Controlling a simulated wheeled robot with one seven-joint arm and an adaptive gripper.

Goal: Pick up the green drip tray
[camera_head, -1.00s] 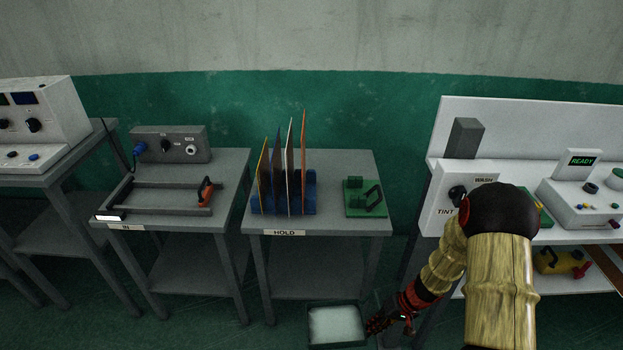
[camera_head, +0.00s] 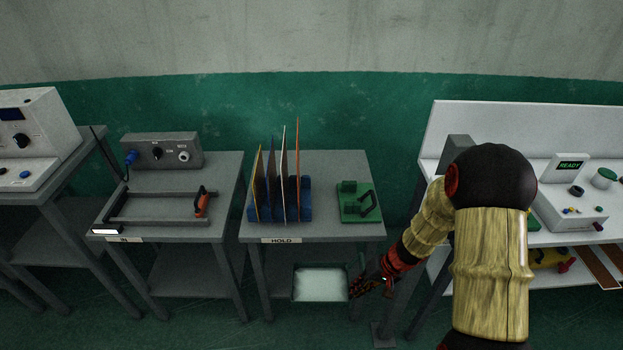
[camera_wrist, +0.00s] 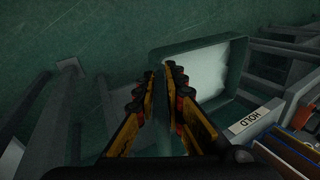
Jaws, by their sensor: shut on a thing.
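The green drip tray is a dark green, shallow box with a pale white inside. In the head view its rim (camera_head: 320,300) shows below the front edge of the HOLD table. My gripper (camera_head: 358,290) is at the tray's right side, shut on its near wall. In the wrist view the tray's wall (camera_wrist: 190,48) lies just beyond and beside my fingertips (camera_wrist: 162,75). The fingers hide the exact place of contact.
The HOLD table (camera_head: 345,230) stands behind the tray, with a blue rack (camera_head: 252,211) of upright boards and a green fixture (camera_head: 359,205). The IN table (camera_head: 180,229) is at left. A white bench (camera_head: 437,143) is at right. Table legs stand close to the tray.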

